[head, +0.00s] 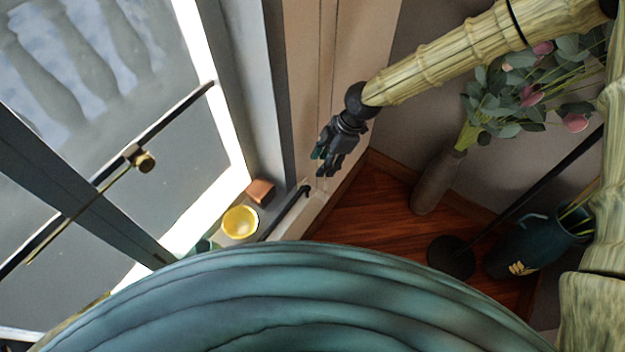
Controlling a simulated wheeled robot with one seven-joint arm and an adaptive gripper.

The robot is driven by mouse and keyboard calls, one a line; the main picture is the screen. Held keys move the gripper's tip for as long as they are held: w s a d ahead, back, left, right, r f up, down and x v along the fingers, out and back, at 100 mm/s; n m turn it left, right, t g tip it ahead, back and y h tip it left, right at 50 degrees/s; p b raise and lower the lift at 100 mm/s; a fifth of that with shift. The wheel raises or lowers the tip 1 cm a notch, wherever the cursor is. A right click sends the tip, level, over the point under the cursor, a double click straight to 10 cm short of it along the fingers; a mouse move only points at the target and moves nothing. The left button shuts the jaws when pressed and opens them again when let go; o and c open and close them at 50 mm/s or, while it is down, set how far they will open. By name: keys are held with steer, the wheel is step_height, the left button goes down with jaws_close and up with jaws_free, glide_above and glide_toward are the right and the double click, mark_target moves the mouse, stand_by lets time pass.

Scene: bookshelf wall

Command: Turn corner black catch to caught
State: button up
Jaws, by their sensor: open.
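A slim black piece with a bent end (286,212), which looks like the black catch, lies along the pale ledge by the window corner. Its lower end runs out of sight behind my teal body, so its full shape and whether it is caught cannot be told. My gripper (326,168) is dark and open, with nothing seen between its fingers. It hangs just above and to the right of the catch's bent end in the picture, apparently apart from it.
A yellow bowl (240,222) and a brown block (260,192) sit on the sill left of the catch. The window has a dark bar with a brass knob (145,161). At right stand a tall vase (436,182) of flowers, a dark round base (451,258) and a teal vase (530,240).

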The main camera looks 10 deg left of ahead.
mark_target(307, 187)
steer(key=shift+m, duration=0.7)
steer(key=p+x, duration=0.1)
steer(key=x, duration=1)
steer(key=shift+s+p, duration=0.2)
steer(key=shift+p, duration=0.2)
jaws_close()
